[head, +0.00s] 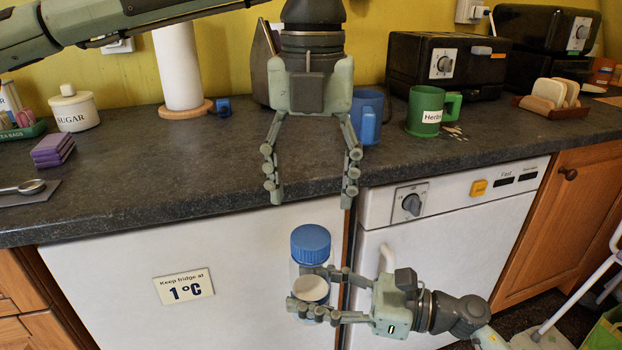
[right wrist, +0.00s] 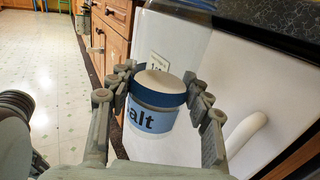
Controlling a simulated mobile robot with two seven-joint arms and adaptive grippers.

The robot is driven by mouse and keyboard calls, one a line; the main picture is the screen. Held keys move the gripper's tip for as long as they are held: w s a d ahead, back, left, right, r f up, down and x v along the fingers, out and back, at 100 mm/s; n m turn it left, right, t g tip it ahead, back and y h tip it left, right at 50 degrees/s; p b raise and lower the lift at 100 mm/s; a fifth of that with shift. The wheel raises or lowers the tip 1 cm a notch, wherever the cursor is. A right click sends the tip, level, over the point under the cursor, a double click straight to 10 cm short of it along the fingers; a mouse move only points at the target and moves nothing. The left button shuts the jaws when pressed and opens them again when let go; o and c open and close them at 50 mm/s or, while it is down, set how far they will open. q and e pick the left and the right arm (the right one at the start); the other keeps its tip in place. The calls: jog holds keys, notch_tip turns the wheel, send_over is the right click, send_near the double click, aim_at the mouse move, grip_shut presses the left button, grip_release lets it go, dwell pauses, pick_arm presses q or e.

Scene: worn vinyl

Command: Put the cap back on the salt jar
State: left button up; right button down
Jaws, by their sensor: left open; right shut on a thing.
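The salt jar (head: 311,291) is clear, with white salt in its lower part, and stands upright in my right gripper (head: 318,292) in front of the white cabinet fronts. Its blue cap (head: 311,243) sits over the jar's top; I cannot tell whether it is screwed down. In the right wrist view, the jar (right wrist: 155,118) shows a blue label ending in "alt" between the fingers. My right gripper is shut on the jar. My left gripper (head: 313,194) is open and empty, pointing down above the cap and apart from it.
The dark worktop (head: 215,175) runs behind the jar. A blue mug (head: 367,115) and green Herbs mug (head: 427,112) stand behind my left gripper. A paper towel roll (head: 180,70) and sugar pot (head: 74,110) are left. An appliance with a knob (head: 411,204) is right.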

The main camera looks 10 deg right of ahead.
aim_at(311, 236)
pick_arm(q)
jog(key=n, duration=0.4)
jog(key=shift+r+n, duration=0.15)
jog(key=shift+n, duration=0.15)
jog(key=n, duration=0.4)
jog(key=shift+r+n, duration=0.1)
jog(key=shift+n, duration=0.3)
jog(key=shift+f, duration=4)
jog(key=shift+c, duration=0.4)
